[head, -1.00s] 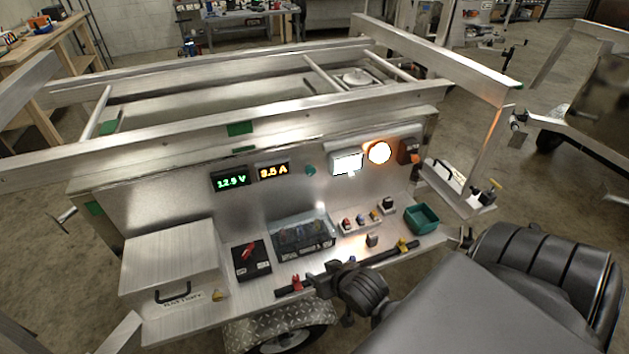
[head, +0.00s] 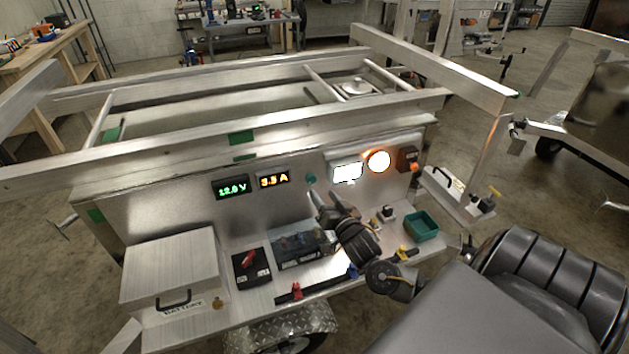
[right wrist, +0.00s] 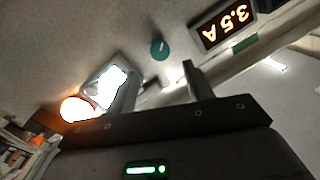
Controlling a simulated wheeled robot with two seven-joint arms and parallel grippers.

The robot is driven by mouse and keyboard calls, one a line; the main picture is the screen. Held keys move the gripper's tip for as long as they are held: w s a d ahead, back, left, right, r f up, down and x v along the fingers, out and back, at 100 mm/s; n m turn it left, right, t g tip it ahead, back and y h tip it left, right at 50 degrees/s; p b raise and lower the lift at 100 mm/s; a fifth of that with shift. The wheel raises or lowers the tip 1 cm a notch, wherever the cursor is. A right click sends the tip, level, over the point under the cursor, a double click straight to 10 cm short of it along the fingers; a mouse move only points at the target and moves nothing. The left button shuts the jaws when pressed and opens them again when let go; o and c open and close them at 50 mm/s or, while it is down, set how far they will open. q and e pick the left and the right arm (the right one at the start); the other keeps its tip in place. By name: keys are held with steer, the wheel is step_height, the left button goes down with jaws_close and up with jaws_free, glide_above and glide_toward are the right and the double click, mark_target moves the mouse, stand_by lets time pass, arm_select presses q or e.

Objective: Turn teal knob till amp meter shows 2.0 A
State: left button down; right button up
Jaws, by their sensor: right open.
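The teal knob (head: 311,179) sits on the upright aluminium panel, right of the amp meter (head: 274,178). In the right wrist view the knob (right wrist: 159,49) is round with a pale pointer line, and the amp meter (right wrist: 223,24) reads 3.5 A in orange, upside down. A green volt meter (head: 231,188) reads about 12 V. My right gripper (head: 320,200) is just below the knob in the head view. In the right wrist view its two fingers (right wrist: 158,80) are apart and empty, with the knob beyond the gap, not touched. My left gripper is out of view.
A lit white lamp (head: 347,172) and a round glowing lamp (head: 379,161) are right of the knob. The shelf below holds a battery box (head: 172,270), a black red-handled switch (head: 251,268) and a green bin (head: 421,226).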

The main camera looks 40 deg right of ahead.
mark_target(313, 180)
steer(key=p+x, duration=0.1)
steer(key=x, duration=0.6)
steer(key=shift+w+d, duration=0.1)
steer(key=shift+w, duration=0.2)
steer(key=c, duration=0.9)
